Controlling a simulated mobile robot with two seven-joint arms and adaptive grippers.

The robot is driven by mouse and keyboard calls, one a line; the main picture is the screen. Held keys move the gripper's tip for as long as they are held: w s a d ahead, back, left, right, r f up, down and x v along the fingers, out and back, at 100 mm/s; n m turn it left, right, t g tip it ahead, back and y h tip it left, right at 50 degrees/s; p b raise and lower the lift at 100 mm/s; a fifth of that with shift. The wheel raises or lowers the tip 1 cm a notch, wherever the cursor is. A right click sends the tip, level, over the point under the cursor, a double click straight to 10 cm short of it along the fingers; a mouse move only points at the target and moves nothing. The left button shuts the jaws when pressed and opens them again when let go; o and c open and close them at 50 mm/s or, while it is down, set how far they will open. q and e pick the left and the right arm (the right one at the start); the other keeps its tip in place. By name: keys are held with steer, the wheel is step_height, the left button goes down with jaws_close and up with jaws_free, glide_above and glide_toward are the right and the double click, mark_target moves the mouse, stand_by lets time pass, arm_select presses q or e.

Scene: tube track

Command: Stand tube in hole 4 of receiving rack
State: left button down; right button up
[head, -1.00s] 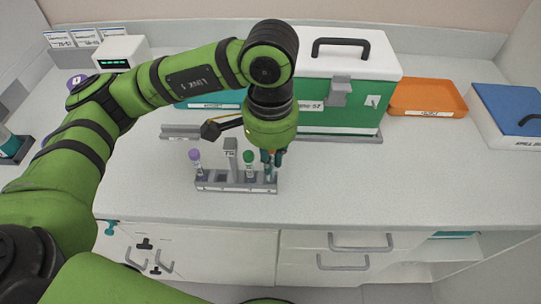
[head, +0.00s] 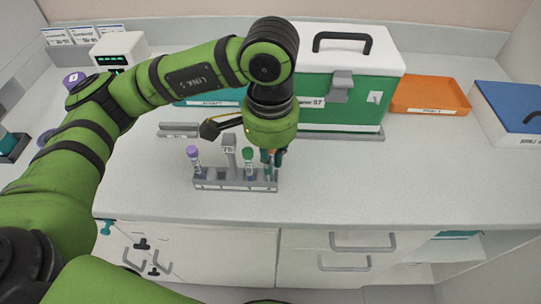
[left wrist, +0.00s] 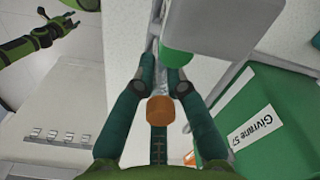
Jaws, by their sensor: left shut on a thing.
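My left gripper (head: 272,158) is shut on a tube with an orange cap (left wrist: 160,110), which shows between the fingers in the left wrist view. The tube's body is mostly hidden. In the head view the fingers are at the right end of the grey rack (head: 213,185), pointing down. I cannot tell whether the tube's lower end is inside a hole. A green-capped tube (head: 248,157) stands in the rack just left of the fingers, and its green cap (left wrist: 178,62) is close in the left wrist view. A purple-capped tube (head: 193,157) stands at the rack's left end.
A green cool box with a white lid (head: 349,75) stands behind the gripper. An orange tray (head: 430,93) and a blue-lidded box (head: 510,110) are at the right. A grey rail (head: 178,130) lies behind the rack. The counter right of the rack is clear.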

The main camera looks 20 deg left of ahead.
arm_select(q)
steer(key=shift+f, duration=0.2)
steer(key=c, duration=1.2)
jaws_free()
step_height(320, 180, up, 12)
steer(key=shift+r, duration=0.1)
stand_by(0.4)
